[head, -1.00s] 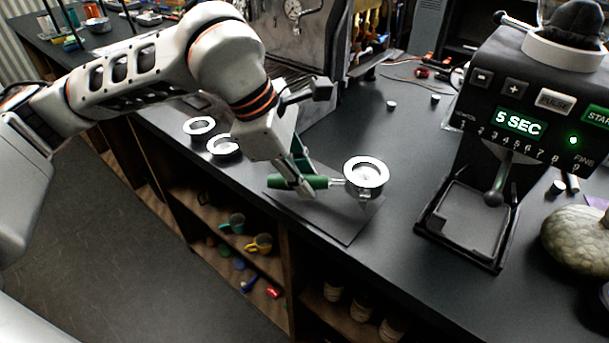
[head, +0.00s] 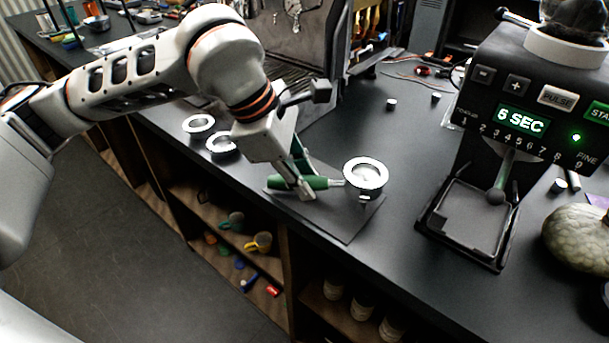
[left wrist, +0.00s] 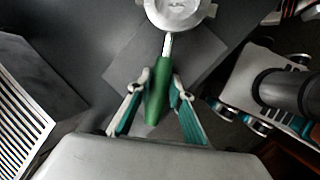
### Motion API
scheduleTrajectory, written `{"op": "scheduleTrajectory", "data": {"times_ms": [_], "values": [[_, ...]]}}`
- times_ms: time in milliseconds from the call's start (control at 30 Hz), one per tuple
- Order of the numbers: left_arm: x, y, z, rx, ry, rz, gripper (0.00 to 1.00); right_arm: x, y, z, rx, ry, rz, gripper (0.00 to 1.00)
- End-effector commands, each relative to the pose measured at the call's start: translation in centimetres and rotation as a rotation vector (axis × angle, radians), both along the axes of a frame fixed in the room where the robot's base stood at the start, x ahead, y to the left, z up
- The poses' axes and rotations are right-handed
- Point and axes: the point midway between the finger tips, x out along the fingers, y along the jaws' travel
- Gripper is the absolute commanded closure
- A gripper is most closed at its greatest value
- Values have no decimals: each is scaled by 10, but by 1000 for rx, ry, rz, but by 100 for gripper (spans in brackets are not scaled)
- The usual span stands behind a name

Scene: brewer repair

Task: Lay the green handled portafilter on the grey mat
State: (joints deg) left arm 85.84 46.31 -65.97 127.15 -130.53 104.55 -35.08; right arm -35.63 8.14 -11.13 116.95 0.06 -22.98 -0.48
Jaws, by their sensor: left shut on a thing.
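The green handled portafilter (head: 363,174) has a silver round basket facing up and a green handle. My left gripper (head: 303,186) is shut on the green handle, at or just above the grey mat (head: 345,227). The left wrist view shows the handle (left wrist: 158,92) between the two fingers (left wrist: 157,98), with the basket (left wrist: 181,10) pointing away over the far part of the mat (left wrist: 205,48). I cannot tell whether the portafilter touches the mat. My right gripper is not in view.
A grinder (head: 500,150) with a lit display stands to the right. The espresso machine (head: 300,45) is behind. Two metal rings (head: 199,124) lie on the counter left of the mat.

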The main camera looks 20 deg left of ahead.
Motion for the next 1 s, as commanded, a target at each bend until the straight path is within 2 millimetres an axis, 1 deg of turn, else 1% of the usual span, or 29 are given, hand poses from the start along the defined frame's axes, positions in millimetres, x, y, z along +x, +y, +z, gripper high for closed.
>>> {"op": "scheduleTrajectory", "data": {"times_ms": [567, 600, 633, 667, 1000], "values": [[0, 0, -6, -1, -2, 0, 100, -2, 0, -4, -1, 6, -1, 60], [0, 0, -5, -1, -2, 0, 72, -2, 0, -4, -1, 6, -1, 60], [0, 0, -5, -1, -2, 0, 64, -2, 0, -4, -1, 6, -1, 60], [0, 0, -5, -1, -2, 0, 60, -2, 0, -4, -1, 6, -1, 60], [0, 0, -7, 1, 1, 1, 60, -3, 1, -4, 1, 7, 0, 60]]}}
